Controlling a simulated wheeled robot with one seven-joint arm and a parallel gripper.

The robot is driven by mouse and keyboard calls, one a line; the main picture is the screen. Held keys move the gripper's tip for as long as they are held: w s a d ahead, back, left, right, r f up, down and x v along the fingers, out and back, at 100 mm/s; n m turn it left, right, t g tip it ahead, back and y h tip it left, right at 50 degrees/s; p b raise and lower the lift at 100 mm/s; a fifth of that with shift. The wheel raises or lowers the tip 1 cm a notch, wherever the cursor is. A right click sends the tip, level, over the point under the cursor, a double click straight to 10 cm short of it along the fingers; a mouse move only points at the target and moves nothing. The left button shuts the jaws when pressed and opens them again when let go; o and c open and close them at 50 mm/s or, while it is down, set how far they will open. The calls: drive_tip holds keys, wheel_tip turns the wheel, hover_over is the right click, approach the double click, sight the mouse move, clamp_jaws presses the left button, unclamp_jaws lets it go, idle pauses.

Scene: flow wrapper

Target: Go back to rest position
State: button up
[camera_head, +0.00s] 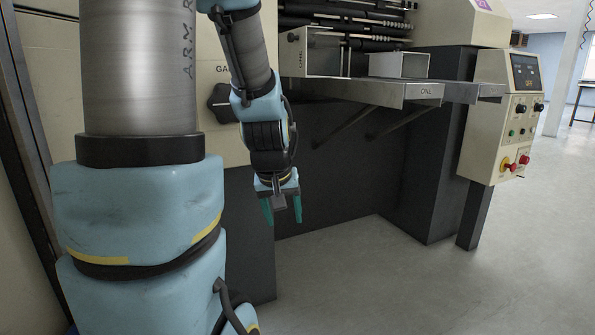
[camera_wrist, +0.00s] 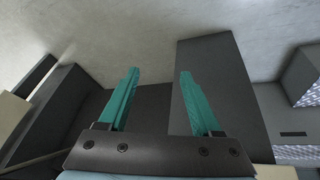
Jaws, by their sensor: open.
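My gripper (camera_head: 283,208) hangs from my blue and grey arm near the middle of the head view, pointing down. It is beside the machine's dark lower body and below the level of the metal shelf. Its two teal fingers are apart with nothing between them. In the wrist view, my gripper (camera_wrist: 158,98) also shows open and empty, with dark machine panels and grey floor beyond the fingertips.
The metal shelf (camera_head: 430,92) juts out at right on angled brackets. An open box-like metal part (camera_head: 400,65) is on it. A control panel (camera_head: 508,115) with buttons stands farther right. The black knob (camera_head: 222,103) is close to my arm. Floor (camera_head: 370,285) at lower right is clear.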

drive_tip(key=s+a+f+m+g, duration=0.1)
drive_tip(key=s+a+f+g, duration=0.2)
drive_tip(key=s, duration=0.4)
wheel_tip(320, 180, up, 39)
drive_tip(key=p, duration=3.8)
drive_tip(key=shift+s+a+m+y, duration=0.25)
drive_tip(key=shift+a+m+y, duration=0.05)
drive_tip(key=shift+y, duration=0.1)
